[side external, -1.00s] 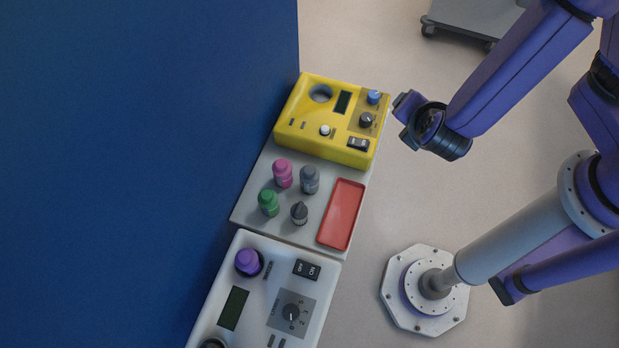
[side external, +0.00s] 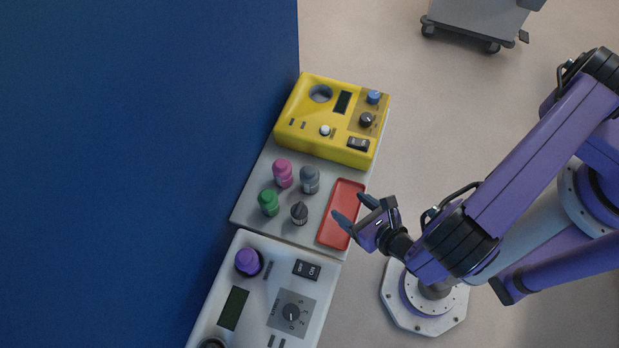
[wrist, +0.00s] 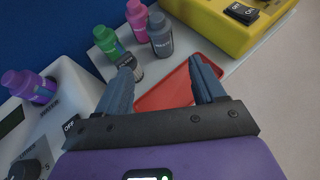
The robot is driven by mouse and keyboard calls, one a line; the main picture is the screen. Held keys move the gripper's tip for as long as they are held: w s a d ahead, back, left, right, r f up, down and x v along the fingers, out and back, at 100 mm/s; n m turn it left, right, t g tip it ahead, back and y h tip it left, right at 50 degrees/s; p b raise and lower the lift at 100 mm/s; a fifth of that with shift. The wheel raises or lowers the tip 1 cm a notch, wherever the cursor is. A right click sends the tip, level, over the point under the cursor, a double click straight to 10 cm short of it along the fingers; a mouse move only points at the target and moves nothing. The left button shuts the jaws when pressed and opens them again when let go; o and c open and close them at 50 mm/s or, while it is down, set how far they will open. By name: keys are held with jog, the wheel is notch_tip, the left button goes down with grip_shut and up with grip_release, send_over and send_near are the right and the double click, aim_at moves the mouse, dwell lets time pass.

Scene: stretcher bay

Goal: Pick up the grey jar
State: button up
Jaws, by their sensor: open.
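The grey jar (side external: 309,180) stands upright on the grey shelf, to the right of the pink jar (side external: 283,173). It also shows in the wrist view (wrist: 160,36), beyond my fingertips. My gripper (side external: 350,209) is open and empty over the red tray (side external: 343,198), to the lower right of the grey jar and apart from it. In the wrist view its two fingers (wrist: 162,70) point toward the jars.
A green jar (side external: 268,203) and a small dark-topped bottle (side external: 299,213) stand close to the grey jar. A yellow device (side external: 290,128) lies behind, and a white device (side external: 262,297) with a purple jar (side external: 248,262) in front. A blue wall (side external: 140,170) borders the left.

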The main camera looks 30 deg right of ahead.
aim_at(316, 181)
jog(key=x, duration=1.7)
jog(key=shift+w+f, duration=0.1)
jog(key=shift+f, duration=0.15)
jog(key=c, duration=0.8)
jog(key=shift+r, duration=0.15)
